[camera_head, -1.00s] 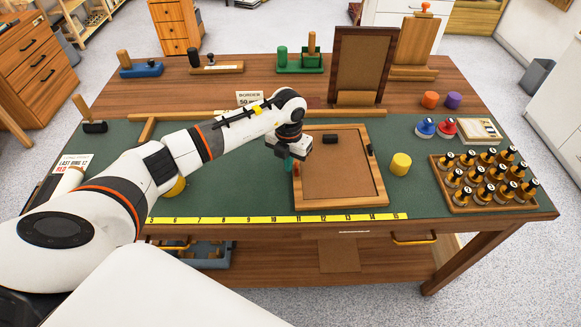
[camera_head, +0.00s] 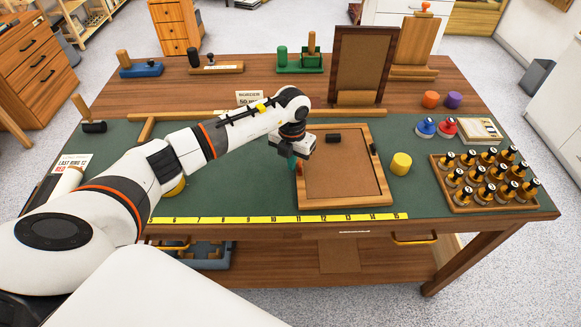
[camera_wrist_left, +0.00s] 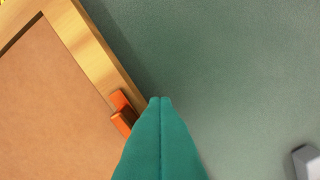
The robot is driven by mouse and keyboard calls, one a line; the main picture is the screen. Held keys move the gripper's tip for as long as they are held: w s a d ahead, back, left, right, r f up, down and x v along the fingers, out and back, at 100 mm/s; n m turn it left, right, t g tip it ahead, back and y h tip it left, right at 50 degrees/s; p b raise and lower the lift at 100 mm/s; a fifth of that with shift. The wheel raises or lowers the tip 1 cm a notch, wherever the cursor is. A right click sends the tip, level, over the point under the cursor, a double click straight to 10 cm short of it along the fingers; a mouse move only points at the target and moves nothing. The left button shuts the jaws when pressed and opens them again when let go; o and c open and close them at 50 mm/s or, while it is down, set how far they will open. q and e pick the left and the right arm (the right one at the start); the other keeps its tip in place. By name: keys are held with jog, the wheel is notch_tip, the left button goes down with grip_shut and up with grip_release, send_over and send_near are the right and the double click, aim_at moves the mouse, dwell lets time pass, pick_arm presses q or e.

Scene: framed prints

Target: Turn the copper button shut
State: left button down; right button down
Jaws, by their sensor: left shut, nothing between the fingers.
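A light wooden frame (camera_head: 345,202) with a brown backing board lies flat on the green mat. The copper button (camera_wrist_left: 122,112) sits on the frame's edge in the left wrist view, set at a slant to it. In the head view the button shows only as a small orange spot at the frame's left side. My left gripper (camera_wrist_left: 160,99) has teal fingers pressed together, empty, with the tips right beside the button on its mat side. I cannot tell whether they touch it. The gripper also shows in the head view (camera_head: 293,165), at the frame's left edge.
A small black piece (camera_head: 333,139) lies at the board's top, and a dark button (camera_head: 374,149) is at the frame's right side. A yellow jar (camera_head: 401,163) stands to the right, then a bottle tray (camera_head: 470,208). A yellow ruler (camera_head: 270,219) runs along the front edge.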

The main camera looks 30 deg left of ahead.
pick_arm(q)
jog(key=shift+w+d, duration=0.1)
jog(key=shift+w, duration=0.15)
jog(key=shift+r, duration=0.1)
notch_tip(320, 180, up, 7)
jog(key=p, duration=0.4)
dwell(0.6)
dwell(0.3)
